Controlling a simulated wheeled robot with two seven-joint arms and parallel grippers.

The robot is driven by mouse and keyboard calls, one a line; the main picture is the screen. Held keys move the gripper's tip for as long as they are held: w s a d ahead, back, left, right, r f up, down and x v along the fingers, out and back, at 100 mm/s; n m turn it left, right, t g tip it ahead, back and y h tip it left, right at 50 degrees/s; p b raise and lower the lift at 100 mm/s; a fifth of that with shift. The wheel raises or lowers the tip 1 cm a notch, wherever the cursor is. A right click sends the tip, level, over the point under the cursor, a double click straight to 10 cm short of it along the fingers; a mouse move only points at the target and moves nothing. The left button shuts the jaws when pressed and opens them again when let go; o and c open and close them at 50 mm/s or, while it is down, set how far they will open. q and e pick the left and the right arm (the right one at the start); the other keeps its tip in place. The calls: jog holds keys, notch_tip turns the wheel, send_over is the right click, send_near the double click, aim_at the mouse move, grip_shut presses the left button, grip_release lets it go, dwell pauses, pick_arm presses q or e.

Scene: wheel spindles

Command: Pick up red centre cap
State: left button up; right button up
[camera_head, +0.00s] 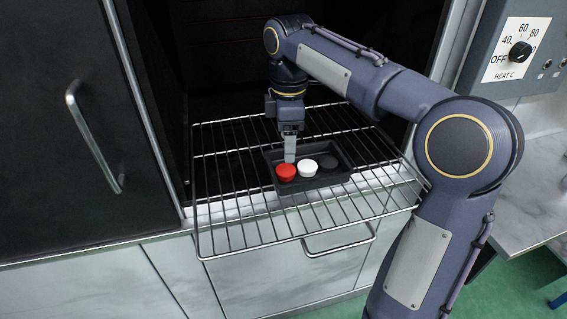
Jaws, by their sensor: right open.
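The red centre cap (286,172) lies at the left end of a small black tray (318,183). A white cap (307,167) is in the middle of the tray and a black cap (328,162) is at the right. My right gripper (290,159) points down just above and behind the red cap, near the gap to the white cap. Its fingers overlap in this view, and whether they touch the red cap cannot be told. It is open and holds nothing visible. My left gripper is not in view.
The tray stands on a wire rack (232,215) pulled out of a dark oven or cabinet opening. A black door with a metal handle (95,140) stands at the left. A heat control box (515,50) is at the upper right. The rack's left side is clear.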

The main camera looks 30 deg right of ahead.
aim_at(286, 169)
jog(key=shift+w+f, duration=0.2)
jog(key=shift+w, duration=0.15)
jog(key=f, duration=0.3)
jog(key=f+b, duration=0.1)
jog(key=f, duration=0.3)
jog(key=shift+s+a+f, duration=0.1)
jog(key=shift+s+f, duration=0.1)
jog(key=c, duration=1)
jog(key=shift+r, duration=0.15)
jog(key=shift+c, duration=0.2)
